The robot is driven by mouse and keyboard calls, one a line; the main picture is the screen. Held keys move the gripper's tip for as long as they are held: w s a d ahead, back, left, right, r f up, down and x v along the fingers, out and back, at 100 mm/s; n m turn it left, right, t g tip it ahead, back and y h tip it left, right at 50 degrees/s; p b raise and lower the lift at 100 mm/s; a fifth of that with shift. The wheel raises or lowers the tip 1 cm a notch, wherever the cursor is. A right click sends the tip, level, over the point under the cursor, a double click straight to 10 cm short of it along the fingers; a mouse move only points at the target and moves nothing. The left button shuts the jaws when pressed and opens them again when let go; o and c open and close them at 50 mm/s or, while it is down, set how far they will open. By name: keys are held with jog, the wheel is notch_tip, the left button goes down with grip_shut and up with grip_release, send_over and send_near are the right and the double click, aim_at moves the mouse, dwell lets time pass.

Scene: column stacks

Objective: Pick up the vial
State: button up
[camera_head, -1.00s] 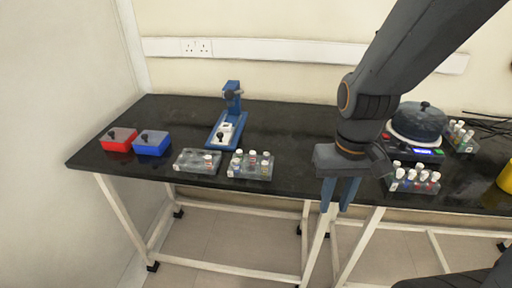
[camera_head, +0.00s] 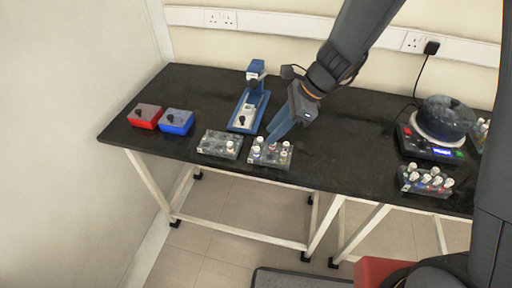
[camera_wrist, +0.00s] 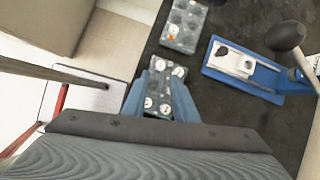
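Several white-capped vials (camera_head: 284,154) stand in a clear rack (camera_head: 272,164) near the table's front edge. Which one is the task's vial, I cannot tell. My gripper (camera_head: 277,134) points down just above and behind this rack in the head view. In the wrist view my gripper (camera_wrist: 160,92) has its two blue fingers apart, with the rack (camera_wrist: 181,88) and vial caps (camera_wrist: 148,102) showing between and beyond them. Nothing is seen held. The lower part of the rack is hidden behind my gripper in the wrist view.
A second clear rack (camera_head: 219,146) is beside it, left, with few vials. A hotplate with a dark dome (camera_head: 446,119) and another vial rack (camera_head: 426,184) are right.

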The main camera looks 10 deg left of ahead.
aim_at(257, 148)
jog(key=shift+p+x, duration=0.8)
jog(key=shift+x, duration=3.2)
jog(key=shift+a+r, duration=0.1)
grip_shut()
